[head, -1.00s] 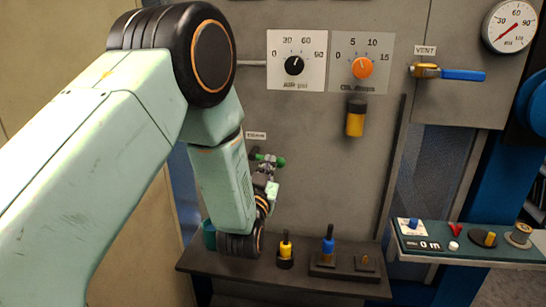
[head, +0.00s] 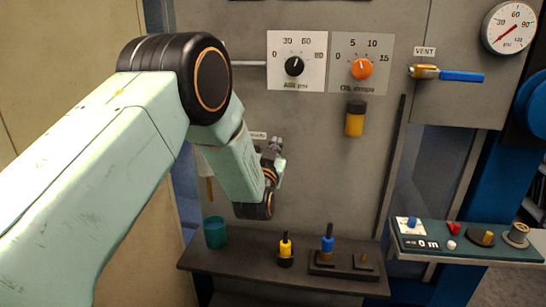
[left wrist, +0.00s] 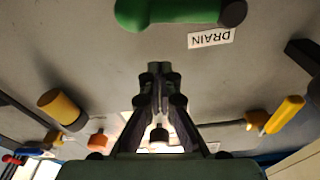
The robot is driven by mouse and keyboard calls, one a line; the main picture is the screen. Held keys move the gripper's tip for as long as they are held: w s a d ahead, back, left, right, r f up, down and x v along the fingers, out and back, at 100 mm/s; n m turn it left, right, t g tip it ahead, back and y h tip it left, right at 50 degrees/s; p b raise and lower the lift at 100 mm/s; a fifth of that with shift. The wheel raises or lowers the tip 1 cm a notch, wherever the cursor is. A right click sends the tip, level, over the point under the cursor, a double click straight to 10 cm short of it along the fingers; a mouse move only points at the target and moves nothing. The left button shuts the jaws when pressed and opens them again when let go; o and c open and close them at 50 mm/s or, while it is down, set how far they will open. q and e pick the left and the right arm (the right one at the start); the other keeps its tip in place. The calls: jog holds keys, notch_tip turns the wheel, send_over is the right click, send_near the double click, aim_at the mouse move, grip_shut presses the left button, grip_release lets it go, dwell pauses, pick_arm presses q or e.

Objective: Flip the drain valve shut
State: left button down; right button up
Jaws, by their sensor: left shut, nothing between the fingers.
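The drain valve's green handle (left wrist: 180,11) shows at the top of the left wrist view, partly cut off. It lies crosswise, with a dark end at the right. The upside-down DRAIN label (left wrist: 211,38) is just beside it. In the head view the label (head: 258,135) is partly covered and the handle is hidden behind my arm and gripper. My left gripper (head: 274,147) is in front of the panel near the label. Its fingertips (left wrist: 160,69) are together and empty, and in the wrist view they appear apart from the handle. My right gripper is not in view.
The vent valve (head: 450,74) has a blue handle, right of the black air knob (head: 294,66) and orange oil knob (head: 362,68). A yellow cylinder (head: 355,120) hangs below. A dark shelf (head: 215,262) holds a teal cup (head: 214,232) and bottle-like pieces.

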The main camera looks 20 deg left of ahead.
pick_arm(q)
jog(key=shift+w+a+r, duration=0.15)
jog(key=shift+w+a, duration=0.05)
jog(key=shift+w, duration=0.45)
jog(key=f, duration=0.2)
jog(key=s+f, duration=0.1)
jog(key=f, duration=0.1)
jog(key=shift+a, duration=0.2)
jog(key=shift+s, duration=0.1)
